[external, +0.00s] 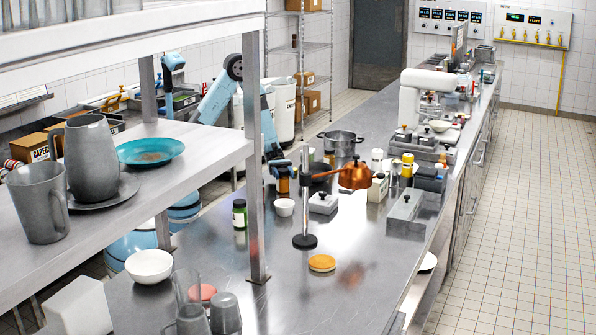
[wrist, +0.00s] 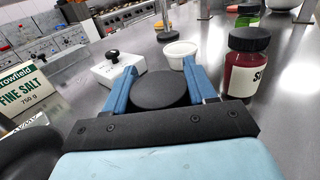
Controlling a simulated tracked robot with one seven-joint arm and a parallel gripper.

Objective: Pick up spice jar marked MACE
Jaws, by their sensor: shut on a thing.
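My gripper (wrist: 160,84) is shut on a jar with a round black lid (wrist: 160,90), which sits between its two blue fingers. From above only the lid shows in the wrist view, so the jar's label is hidden and I cannot read MACE. In the external view my gripper (external: 281,165) points down over the steel counter, with the brownish held jar (external: 283,186) below it. I cannot tell whether the jar touches the counter.
A white bowl (wrist: 180,52), knobbed white box (wrist: 117,69) and fine salt box (wrist: 22,91) are near.

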